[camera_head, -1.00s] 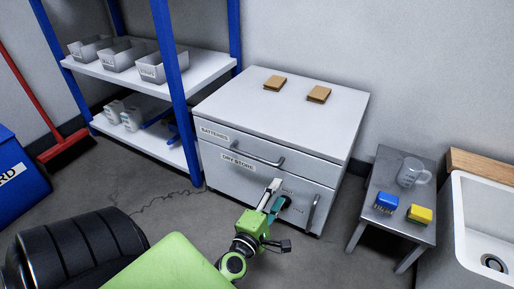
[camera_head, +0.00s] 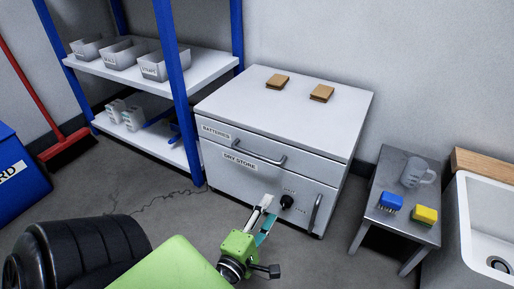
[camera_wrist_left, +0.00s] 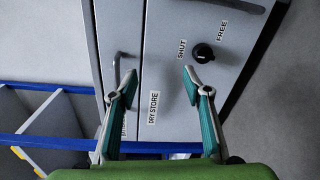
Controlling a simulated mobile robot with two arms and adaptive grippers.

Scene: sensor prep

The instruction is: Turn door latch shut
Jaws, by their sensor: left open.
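The grey cabinet (camera_head: 345,125) has a lower door (camera_head: 235,185) labelled DRY STORE, which looks closed. A black round latch knob (camera_head: 287,201) sits on this door, between labels that read SHUT and FREE in the left wrist view, where the knob (camera_wrist_left: 203,53) is fully visible. I cannot tell which label it points at. My left gripper (camera_head: 268,212) is open and empty in front of the door, just left of the knob and apart from it. In the left wrist view the gripper (camera_wrist_left: 160,78) has its right fingertip near the knob. My right gripper is not in view.
A door handle (camera_head: 316,212) stands right of the knob, and a drawer handle (camera_head: 258,157) is above. A blue-post shelf (camera_head: 205,68) is left, a small grey table (camera_head: 405,228) and a sink (camera_head: 462,235) right. Two brown blocks lie on the cabinet.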

